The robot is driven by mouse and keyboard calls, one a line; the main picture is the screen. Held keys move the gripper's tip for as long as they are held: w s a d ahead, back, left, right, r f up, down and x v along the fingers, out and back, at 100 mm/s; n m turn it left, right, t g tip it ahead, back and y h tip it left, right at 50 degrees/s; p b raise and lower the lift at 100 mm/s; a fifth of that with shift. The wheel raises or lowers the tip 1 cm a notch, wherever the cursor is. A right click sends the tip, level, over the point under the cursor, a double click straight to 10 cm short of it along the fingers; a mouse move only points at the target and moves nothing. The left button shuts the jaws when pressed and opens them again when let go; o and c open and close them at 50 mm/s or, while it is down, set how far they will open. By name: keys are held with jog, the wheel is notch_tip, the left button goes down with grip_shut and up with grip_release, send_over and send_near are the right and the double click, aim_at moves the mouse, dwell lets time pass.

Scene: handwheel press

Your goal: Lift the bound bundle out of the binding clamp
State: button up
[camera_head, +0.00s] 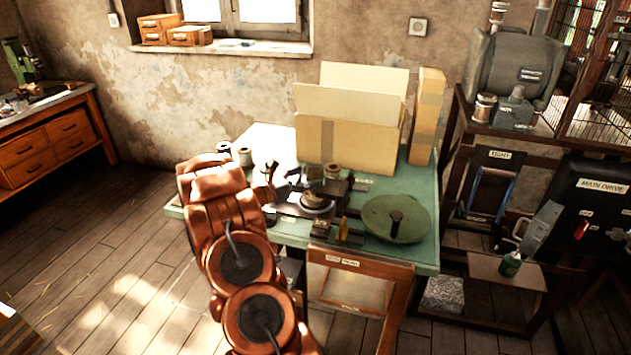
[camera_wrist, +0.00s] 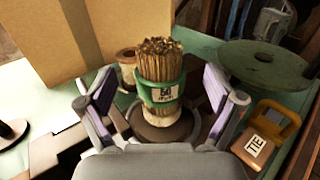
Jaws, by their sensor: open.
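The bundle (camera_wrist: 160,65) of thin straw-coloured stalks stands upright in the wrist view, wrapped by a green band (camera_wrist: 160,97) with a white label. Its foot meets a dark round base (camera_wrist: 165,132), which appears to be part of the binding clamp. My gripper (camera_wrist: 158,92) is open, with one pad on each side of the bundle and visible gaps between. In the head view, the dark clamp assembly (camera_head: 318,204) sits on the green table. The bundle is too small and cluttered to make out clearly there.
A large open cardboard box (camera_head: 345,145) stands behind the clamp. A green round disc (camera_head: 395,222) lies to its right. A block labelled TIE (camera_wrist: 262,145) with a yellow handle is close to the right finger. Spools (camera_head: 245,157) stand at the table's back left.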

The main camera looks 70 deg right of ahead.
jog(key=p+x, duration=0.1)
jog(key=x, duration=0.3)
jog(key=c, duration=1.5)
